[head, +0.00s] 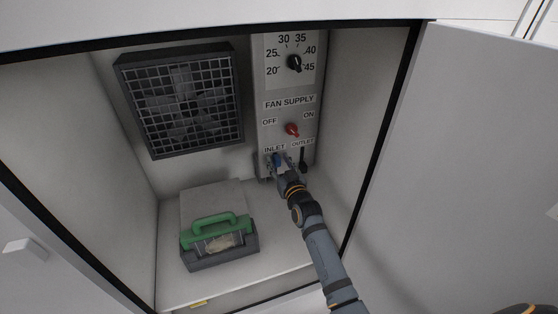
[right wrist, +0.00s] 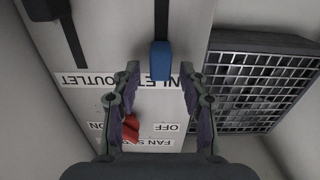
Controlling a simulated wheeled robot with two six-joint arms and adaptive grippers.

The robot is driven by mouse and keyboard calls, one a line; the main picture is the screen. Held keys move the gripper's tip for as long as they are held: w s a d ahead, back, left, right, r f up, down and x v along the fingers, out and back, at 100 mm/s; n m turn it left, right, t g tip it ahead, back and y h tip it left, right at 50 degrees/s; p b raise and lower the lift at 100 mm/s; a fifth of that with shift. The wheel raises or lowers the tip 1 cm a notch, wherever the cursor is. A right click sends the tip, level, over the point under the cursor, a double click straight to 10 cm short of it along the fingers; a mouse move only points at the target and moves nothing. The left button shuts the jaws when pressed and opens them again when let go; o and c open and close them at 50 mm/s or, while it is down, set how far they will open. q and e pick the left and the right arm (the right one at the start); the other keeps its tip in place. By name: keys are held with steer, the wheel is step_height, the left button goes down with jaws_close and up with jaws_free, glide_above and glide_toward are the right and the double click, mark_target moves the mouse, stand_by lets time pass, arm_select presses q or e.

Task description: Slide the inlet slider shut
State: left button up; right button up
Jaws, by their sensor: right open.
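The inlet slider (head: 277,160) is a blue knob under the INLET label on the grey control panel (head: 270,85). In the right wrist view, which is upside down, the blue knob (right wrist: 161,61) sits at the label end of its dark slot. My right gripper (head: 281,164) is open at the lower panel. In the right wrist view its fingertips (right wrist: 161,72) stand on either side of the knob's line, with a gap on each side; contact cannot be told. My left gripper is out of view.
The black outlet slider (head: 303,167) is close beside on the right. A red fan switch (head: 292,130) and black dial (head: 294,63) are above. A barred fan (head: 190,100) is on the back wall. A green-handled box (head: 220,255) stands on the cabinet floor. The open door (head: 480,170) is right.

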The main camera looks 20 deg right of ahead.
steer(key=shift+w, duration=0.1)
jaws_close()
stand_by(0.3)
step_height(320, 180, down, 7)
steer(key=b, duration=0.5)
steer(key=shift+r+b, duration=0.2)
steer(key=shift+b, duration=0.15)
steer(key=shift+c, duration=1.2)
jaws_free()
steer(key=shift+f, duration=0.1)
steer(key=shift+o, duration=1.2)
